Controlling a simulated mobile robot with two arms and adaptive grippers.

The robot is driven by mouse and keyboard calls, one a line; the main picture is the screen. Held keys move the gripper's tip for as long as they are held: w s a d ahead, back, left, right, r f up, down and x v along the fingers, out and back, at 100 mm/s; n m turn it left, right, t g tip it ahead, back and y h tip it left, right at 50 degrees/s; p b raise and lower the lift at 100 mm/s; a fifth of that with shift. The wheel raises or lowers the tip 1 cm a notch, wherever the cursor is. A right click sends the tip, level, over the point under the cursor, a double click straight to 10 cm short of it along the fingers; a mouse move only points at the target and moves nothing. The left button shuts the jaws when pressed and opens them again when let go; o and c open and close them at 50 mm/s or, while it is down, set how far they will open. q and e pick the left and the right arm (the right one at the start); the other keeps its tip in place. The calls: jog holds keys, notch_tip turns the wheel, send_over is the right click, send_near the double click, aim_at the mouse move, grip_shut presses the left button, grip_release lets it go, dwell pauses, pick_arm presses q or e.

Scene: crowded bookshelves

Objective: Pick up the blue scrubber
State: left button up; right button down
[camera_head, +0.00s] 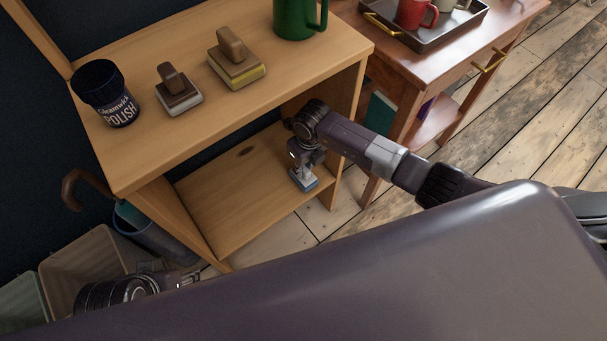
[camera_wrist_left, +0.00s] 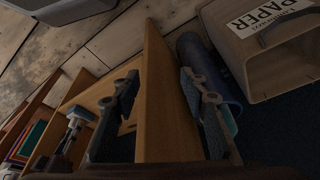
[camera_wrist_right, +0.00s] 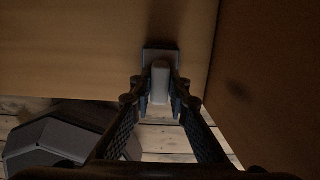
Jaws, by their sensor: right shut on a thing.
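The blue scrubber (camera_head: 304,182), with a pale handle, is at the right front of the wooden unit's lower shelf (camera_head: 235,200). My right gripper (camera_head: 303,166) reaches down from above and is shut on its handle. In the right wrist view the handle (camera_wrist_right: 160,82) sits between the fingertips of my right gripper (camera_wrist_right: 160,98), with the dark-looking base beyond it. I cannot tell whether the base touches the shelf. My left gripper (camera_wrist_left: 165,85) is open, with a wooden panel (camera_wrist_left: 158,60) showing between its fingers; contact is unclear.
The top shelf holds a polish tin (camera_head: 105,95), a grey-based scrubber (camera_head: 178,90), a yellow-based scrubber (camera_head: 236,62) and a green mug (camera_head: 292,18). A side panel (camera_head: 350,90) stands close to my right gripper. Bins (camera_head: 85,262) stand at lower left. A tray (camera_head: 432,35) holds mugs.

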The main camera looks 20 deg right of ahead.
jog(key=shift+a+r, duration=0.15)
jog(key=shift+r, duration=0.3)
notch_tip(320, 180, up, 4)
jog(key=shift+f+p, duration=0.1)
jog(key=shift+p, duration=0.8)
notch_tip(320, 180, up, 3)
jog(key=shift+f+p, duration=0.2)
jog(key=shift+p, duration=0.1)
pick_arm(q)
jog(key=x, duration=0.3)
jog(key=shift+w+f+p, duration=0.1)
jog(key=shift+f+p, duration=0.1)
jog(key=shift+p, duration=0.1)
pick_arm(e)
jog(key=s+a, duration=0.3)
jog(key=a, duration=0.6)
jog(key=s+a, duration=0.3)
jog(key=a, duration=0.6)
jog(key=shift+s+a+f, duration=0.15)
jog(key=shift+s+a, duration=0.1)
jog(key=shift+s, duration=0.15)
pick_arm(q)
jog(key=shift+d, duration=0.1)
